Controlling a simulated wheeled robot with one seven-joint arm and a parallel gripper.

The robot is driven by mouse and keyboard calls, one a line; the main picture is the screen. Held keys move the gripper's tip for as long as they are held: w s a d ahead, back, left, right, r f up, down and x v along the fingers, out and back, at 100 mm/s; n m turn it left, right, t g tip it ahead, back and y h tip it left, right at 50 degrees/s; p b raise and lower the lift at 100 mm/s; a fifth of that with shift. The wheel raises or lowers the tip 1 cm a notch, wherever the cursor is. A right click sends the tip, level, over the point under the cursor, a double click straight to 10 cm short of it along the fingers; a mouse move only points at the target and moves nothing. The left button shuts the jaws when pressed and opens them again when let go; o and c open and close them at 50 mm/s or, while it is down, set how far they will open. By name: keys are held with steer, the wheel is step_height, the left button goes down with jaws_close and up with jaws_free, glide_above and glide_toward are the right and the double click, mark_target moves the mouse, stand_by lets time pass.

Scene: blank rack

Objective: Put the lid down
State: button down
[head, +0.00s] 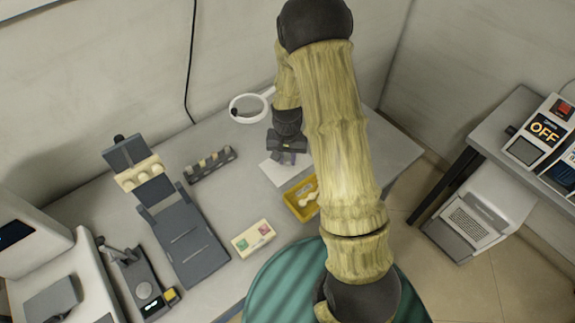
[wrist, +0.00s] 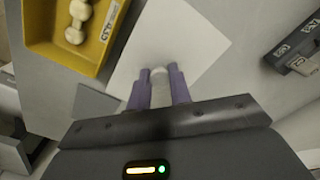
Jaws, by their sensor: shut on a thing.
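My gripper (wrist: 160,88) has purple fingers shut on a small whitish rounded piece, which I take to be the lid (wrist: 159,76). Only its upper end shows between the fingertips. In the wrist view the fingers are over a white sheet (wrist: 200,35); I cannot tell whether the lid touches it. In the head view my gripper (head: 287,158) is above the same white sheet (head: 272,172) on the grey table, and the lid is hidden there.
A yellow tray (head: 289,201) with a pale dumbbell-shaped piece lies close by; it shows at the wrist view's upper left (wrist: 50,55). A dark slotted rack (head: 211,166), a ring magnifier (head: 263,96) and a cream box (head: 243,246) stand around.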

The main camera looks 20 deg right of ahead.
mark_target(287, 164)
steer(key=shift+a+f, duration=0.15)
steer(key=shift+f, duration=1.9)
steer(key=shift+f, duration=0.15)
steer(key=c, duration=1.3)
jaws_free()
step_height(287, 164, up, 12)
steer(key=shift+r+b, duration=0.15)
steer(key=shift+b, duration=0.25)
